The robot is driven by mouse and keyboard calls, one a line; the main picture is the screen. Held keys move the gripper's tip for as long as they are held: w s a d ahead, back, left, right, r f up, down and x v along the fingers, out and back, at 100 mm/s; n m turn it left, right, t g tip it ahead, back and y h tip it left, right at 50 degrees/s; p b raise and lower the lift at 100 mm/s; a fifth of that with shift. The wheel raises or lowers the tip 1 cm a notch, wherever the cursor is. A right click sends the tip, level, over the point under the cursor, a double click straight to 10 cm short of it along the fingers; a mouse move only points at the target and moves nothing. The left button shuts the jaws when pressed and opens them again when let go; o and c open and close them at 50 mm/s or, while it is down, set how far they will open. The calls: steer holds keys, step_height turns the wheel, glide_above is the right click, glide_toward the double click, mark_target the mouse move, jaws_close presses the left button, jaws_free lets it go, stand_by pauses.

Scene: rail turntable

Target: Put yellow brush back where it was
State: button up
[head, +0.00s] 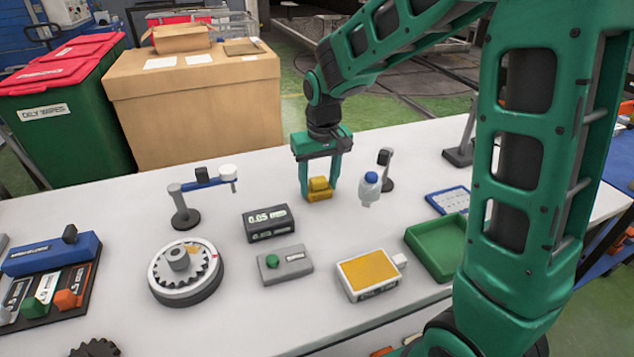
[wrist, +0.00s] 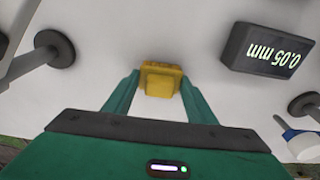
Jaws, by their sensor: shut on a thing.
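The yellow brush (head: 319,189) is a small yellow block with a narrower top, in the middle of the white table. My gripper (head: 318,178) points down over it with a finger on either side, shut on it. The wrist view also shows the yellow brush (wrist: 160,80) between the green fingertips. The brush is at or just above the tabletop; I cannot tell whether it touches. The fingers partly hide its sides.
A display block (head: 268,223) reading 0.05 stands left of the brush, near a gauge stand (head: 186,208) and a geared turntable (head: 187,275). A blue-capped bottle (head: 370,188) stands close on the right. A yellow-topped box (head: 369,272) and green tray (head: 440,246) lie nearer. Table behind the brush is clear.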

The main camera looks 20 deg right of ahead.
mark_target(321, 191)
steer(key=shift+f, duration=0.1)
steer(key=o, duration=1)
steer(key=shift+c, duration=0.2)
step_height(321, 191, up, 12)
steer(key=s, duration=0.1)
steer(key=shift+s, duration=0.2)
